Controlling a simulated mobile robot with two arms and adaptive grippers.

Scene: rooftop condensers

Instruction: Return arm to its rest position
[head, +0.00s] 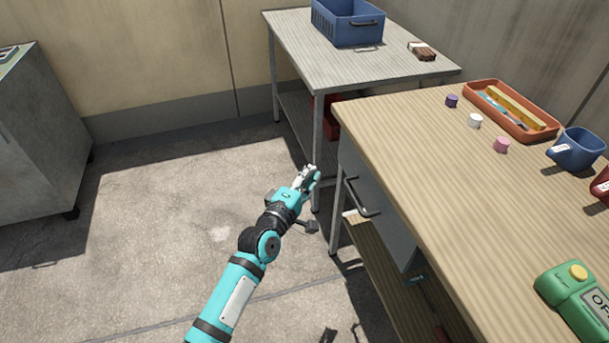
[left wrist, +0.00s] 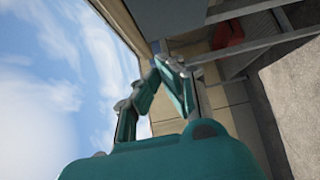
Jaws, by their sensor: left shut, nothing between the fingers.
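My left arm comes in from the lower edge of the head view. My left gripper (head: 309,178) is shut and empty. In the head view it appears over the floor, just left of the wooden workbench's drawer side, and it overlaps a leg of the grey table in the picture. In the left wrist view the gripper fingers (left wrist: 178,85) show at the middle, with sky to the left and table legs to the right. My right gripper is not in view.
The wooden workbench (head: 420,160) carries an orange tray (head: 545,126), small caps, a blue mug (head: 577,150) and a green device (head: 580,300). A drawer handle (head: 362,198) sticks out near my gripper. A blue crate (head: 347,28) stands on the grey table (head: 310,55).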

